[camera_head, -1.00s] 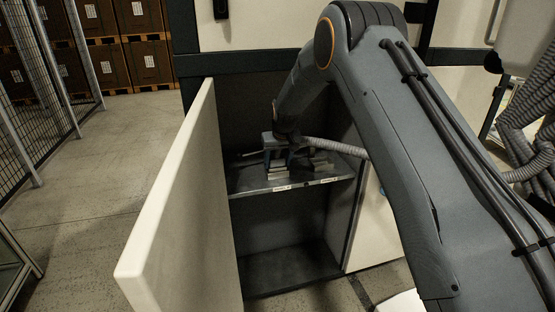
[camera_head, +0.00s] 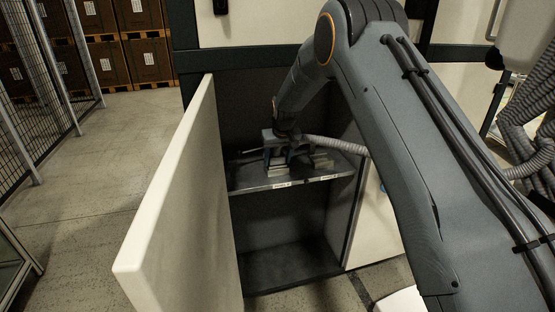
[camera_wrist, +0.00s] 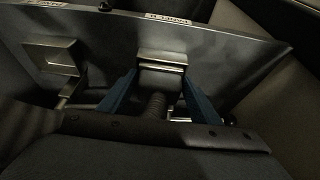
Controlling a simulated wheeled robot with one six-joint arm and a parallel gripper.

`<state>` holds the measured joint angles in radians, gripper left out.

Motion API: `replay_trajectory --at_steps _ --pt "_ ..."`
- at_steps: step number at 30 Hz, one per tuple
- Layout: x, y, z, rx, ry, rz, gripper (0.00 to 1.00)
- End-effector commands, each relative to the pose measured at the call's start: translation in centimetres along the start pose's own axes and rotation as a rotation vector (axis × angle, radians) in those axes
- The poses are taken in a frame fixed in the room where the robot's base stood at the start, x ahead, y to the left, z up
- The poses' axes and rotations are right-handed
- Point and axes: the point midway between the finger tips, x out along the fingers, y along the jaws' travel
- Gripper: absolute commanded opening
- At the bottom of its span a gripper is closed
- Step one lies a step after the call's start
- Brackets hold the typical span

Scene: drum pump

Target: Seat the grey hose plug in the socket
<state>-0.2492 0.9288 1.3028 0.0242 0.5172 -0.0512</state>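My gripper (camera_head: 281,146) is inside the open cabinet, low over its upper shelf (camera_head: 250,184). In the wrist view its two blue fingers (camera_wrist: 159,86) stand on both sides of a grey ribbed hose end (camera_wrist: 156,104), the grey hose plug, and appear closed on it. A bright metal block (camera_wrist: 162,62) lies at the fingertips; it looks like a socket mount. I cannot tell how far the plug is inside it, as the contact is dark and hidden. In the head view the grey hose (camera_head: 336,144) runs from my gripper to the right.
A second metal bracket (camera_wrist: 54,58) stands to the left in the wrist view. Labels (camera_wrist: 168,20) line the shelf's front edge. The white cabinet door (camera_head: 180,215) stands open at the left. The lower compartment (camera_head: 285,225) looks empty.

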Motion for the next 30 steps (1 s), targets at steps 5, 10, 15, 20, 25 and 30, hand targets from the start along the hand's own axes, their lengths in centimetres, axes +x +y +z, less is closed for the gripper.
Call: replay_trajectory --at_steps 5,10,15,20,25,30 --pt "0.0 0.0 0.0 0.000 0.001 0.000 0.78" --pt "0.0 0.0 0.0 0.000 -0.001 0.000 0.78" --pt "-0.6 0.0 0.0 0.000 0.001 0.000 0.78" --pt "-2.6 0.0 -0.1 0.000 0.003 0.000 0.78" --pt "-5.2 0.0 -0.1 0.000 0.003 0.000 0.78" --pt "-7.0 0.0 -0.1 0.000 0.001 0.000 0.78"
